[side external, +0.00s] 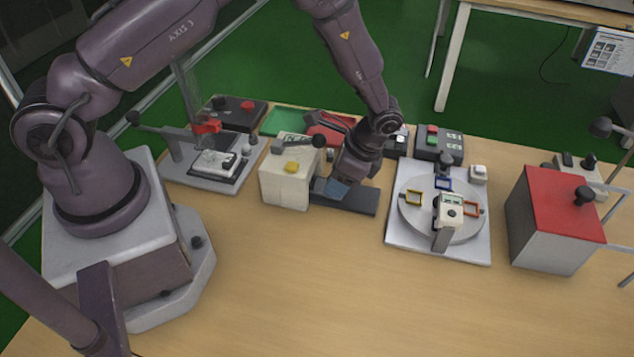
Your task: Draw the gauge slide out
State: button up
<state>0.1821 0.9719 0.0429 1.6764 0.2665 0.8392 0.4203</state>
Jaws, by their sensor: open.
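A cream box (287,185) with a yellow button and a dark knob on top stands at the middle of the bench. A flat dark rail (360,199) lies along the bench at its right side; this looks like the gauge slide's track. My gripper (338,188) points down over the rail, close to the box's right side. A blue-grey part shows at the gripper's tip; I cannot tell whether it is a finger or part of the slide. The jaws are open, and their contact with the slide is hidden by the wrist.
A white plate with a round turntable (412,222) stands to the right, with a red-topped box (567,205) beyond it. A clamp fixture (205,170) stands to the left. Control boxes (439,143) line the back. The front of the wooden bench (350,290) is clear.

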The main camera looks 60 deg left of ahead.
jog(key=c, duration=0.5)
jog(key=shift+w+d, duration=2.7)
jog(key=shift+w, duration=0.05)
jog(key=shift+w+d, duration=0.15)
jog(key=o, duration=0.5)
jog(key=shift+r, duration=2.5)
